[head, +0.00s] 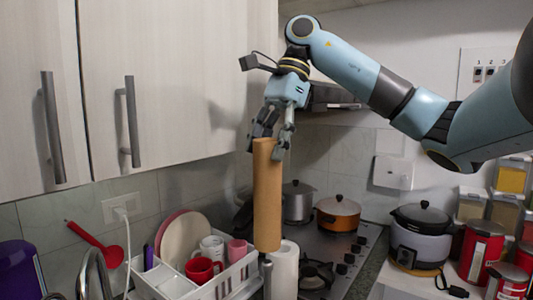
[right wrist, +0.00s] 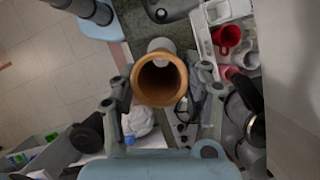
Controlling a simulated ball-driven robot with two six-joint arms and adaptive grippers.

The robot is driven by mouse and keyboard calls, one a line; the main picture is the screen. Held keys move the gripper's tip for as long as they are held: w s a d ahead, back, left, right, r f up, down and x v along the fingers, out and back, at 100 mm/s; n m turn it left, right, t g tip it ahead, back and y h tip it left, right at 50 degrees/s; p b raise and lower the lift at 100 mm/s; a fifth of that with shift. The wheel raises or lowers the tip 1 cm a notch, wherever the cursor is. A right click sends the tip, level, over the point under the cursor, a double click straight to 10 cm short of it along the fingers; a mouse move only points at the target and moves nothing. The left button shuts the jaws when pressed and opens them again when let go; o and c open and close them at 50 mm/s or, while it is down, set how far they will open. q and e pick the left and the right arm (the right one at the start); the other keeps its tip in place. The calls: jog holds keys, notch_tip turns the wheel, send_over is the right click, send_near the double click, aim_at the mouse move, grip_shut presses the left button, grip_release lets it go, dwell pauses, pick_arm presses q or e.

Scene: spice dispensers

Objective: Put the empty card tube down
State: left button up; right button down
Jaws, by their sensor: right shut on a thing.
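The brown card tube (head: 267,205) hangs upright from my right gripper (head: 272,140), which is shut on its upper end. In the right wrist view I look into the tube's open end (right wrist: 160,82), which sits between the fingers of my right gripper (right wrist: 160,98). In the head view the tube is in front of the stove and dish rack, with its lower end just above a grey metal post (head: 267,278). I cannot tell whether the tube touches the post. A white roll (head: 286,268) stands just right of the post. My left gripper is not in view.
A white dish rack (head: 180,285) with mugs and plates stands left of the tube. A stove with an orange pot (head: 338,213) and a grey pot (head: 298,201) is behind. A cooker (head: 420,238) and red canisters (head: 482,252) are right. Cupboards hang close on the left.

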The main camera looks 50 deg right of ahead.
jog(key=shift+r, duration=0.85)
jog(key=shift+w, duration=0.1)
